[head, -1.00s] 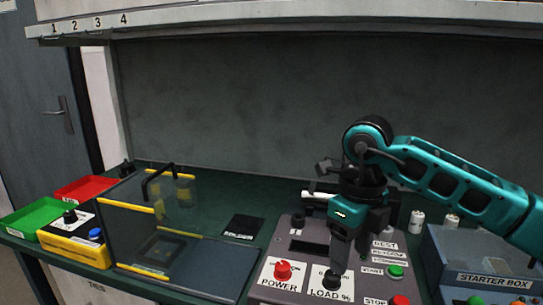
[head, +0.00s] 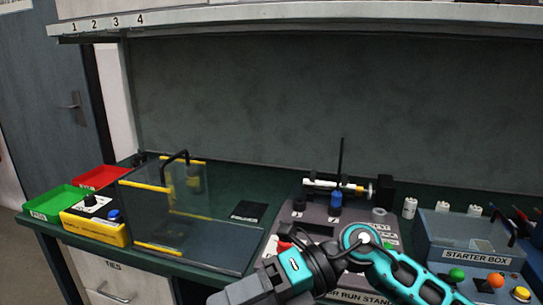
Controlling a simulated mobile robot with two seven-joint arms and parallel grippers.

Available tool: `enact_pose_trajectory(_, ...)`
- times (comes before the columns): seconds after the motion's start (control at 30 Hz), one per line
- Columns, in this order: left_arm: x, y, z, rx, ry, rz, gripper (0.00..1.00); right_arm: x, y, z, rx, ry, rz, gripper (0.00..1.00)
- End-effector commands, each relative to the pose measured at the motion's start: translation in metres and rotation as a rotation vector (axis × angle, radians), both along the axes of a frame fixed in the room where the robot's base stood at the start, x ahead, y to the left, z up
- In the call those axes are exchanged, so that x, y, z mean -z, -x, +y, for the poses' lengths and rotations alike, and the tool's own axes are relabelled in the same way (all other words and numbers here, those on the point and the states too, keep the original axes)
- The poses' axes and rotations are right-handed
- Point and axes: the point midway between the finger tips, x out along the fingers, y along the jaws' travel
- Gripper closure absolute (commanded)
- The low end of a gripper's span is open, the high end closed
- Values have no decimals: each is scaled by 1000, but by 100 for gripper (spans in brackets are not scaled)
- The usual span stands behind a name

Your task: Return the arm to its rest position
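My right arm (head: 395,270) is teal and black and comes in from the lower right, in front of the grey run stand (head: 297,212). My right gripper (head: 240,292) is at the bottom centre and points to the lower left, in front of the panel's near edge. Its grey fingers run to the bottom edge of the picture, and I cannot tell whether they are open or shut. No object shows in it. My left gripper is not in view. The arm hides most of the stand's knobs and buttons.
A clear starter box (head: 478,255) with coloured buttons stands at the right. At the left are a clear guard (head: 150,215) with yellow edges, a yellow control box (head: 92,228), a green tray (head: 45,212) and a red tray (head: 85,183). A shelf (head: 300,22) runs above.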

Motion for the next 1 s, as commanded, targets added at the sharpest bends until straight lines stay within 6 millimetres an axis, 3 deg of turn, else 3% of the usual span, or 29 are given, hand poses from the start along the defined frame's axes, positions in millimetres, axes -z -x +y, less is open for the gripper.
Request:
enact_pose_trajectory(0.07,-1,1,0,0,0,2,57,-13,2,9,93,-184,142,37)
enact_pose_trajectory(0.17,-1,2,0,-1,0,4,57,-26,-8,8,242,-391,326,37)
enact_pose_trajectory(0.27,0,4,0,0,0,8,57,-29,-27,-7,421,-566,519,37)
enact_pose_trajectory(0.37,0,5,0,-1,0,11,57,-14,-49,-32,624,-708,722,37)
enact_pose_trajectory(0.47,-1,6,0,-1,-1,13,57,18,-66,-66,848,-811,931,37)
enact_pose_trajectory(0.63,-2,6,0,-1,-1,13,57,106,-65,-131,1256,-894,1299,37)
enact_pose_trajectory(0.8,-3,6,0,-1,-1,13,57,203,-17,-186,1636,-861,1640,37)
enact_pose_trajectory(0.9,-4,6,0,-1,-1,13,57,243,17,-206,1792,-816,1784,37)
enact_pose_trajectory(1.0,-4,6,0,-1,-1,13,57,266,43,-217,1891,-775,1880,37)
